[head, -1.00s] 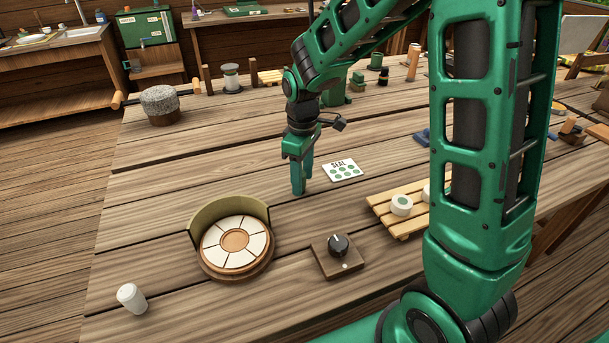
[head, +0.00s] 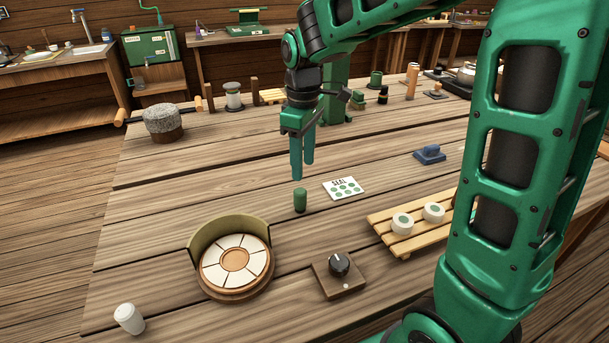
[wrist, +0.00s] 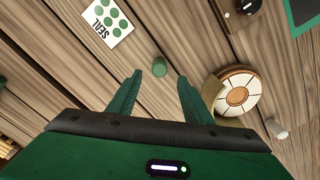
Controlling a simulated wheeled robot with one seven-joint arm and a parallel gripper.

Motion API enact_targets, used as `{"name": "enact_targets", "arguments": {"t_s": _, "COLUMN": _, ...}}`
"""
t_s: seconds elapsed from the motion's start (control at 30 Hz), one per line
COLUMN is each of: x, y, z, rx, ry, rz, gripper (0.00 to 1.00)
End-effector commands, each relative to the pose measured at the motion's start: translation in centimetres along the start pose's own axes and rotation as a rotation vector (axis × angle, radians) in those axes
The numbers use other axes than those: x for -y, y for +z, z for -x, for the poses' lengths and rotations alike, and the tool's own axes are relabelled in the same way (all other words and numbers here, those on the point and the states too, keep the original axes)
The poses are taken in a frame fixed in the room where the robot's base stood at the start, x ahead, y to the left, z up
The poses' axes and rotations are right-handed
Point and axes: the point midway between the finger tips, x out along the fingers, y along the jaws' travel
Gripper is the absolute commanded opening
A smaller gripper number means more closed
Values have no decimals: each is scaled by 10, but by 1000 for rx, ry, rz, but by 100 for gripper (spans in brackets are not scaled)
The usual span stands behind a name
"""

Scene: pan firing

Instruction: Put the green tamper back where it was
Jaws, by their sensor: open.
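The green tamper (head: 300,200) stands upright on the wooden table, just left of the white SEAL card with green dots (head: 343,188). It also shows in the wrist view (wrist: 159,67), beyond the fingertips and between their lines. My gripper (head: 302,172) points down above and slightly behind the tamper, apart from it. In the wrist view my gripper (wrist: 160,85) has its two fingers spread with nothing between them.
A segmented round plate with a curved olive wall (head: 235,262) stands front left, near a white cup (head: 129,319). A knob block (head: 338,275) is front centre. A wooden slat rack (head: 400,240) holds white-and-green pucks. Table left of the tamper is clear.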

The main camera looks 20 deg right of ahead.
Motion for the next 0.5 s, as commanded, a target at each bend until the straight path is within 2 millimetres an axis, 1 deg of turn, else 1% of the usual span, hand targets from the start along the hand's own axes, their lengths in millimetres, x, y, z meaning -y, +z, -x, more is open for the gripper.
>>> {"name": "enact_targets", "arguments": {"t_s": 0.03, "x": 0, "y": 0, "z": 5, "rx": -1, "ry": 1, "rz": 0, "gripper": 46}}
{"name": "enact_targets", "arguments": {"t_s": 0.13, "x": 0, "y": 0, "z": 11, "rx": 0, "ry": 0, "rz": 0, "gripper": 46}}
{"name": "enact_targets", "arguments": {"t_s": 0.37, "x": 0, "y": 3, "z": 14, "rx": 1, "ry": 0, "rz": -8, "gripper": 46}}
{"name": "enact_targets", "arguments": {"t_s": 0.47, "x": -4, "y": 22, "z": 16, "rx": 2, "ry": 5, "rz": -74, "gripper": 46}}
{"name": "enact_targets", "arguments": {"t_s": 0.5, "x": -5, "y": 36, "z": 18, "rx": 3, "ry": 8, "rz": -126, "gripper": 46}}
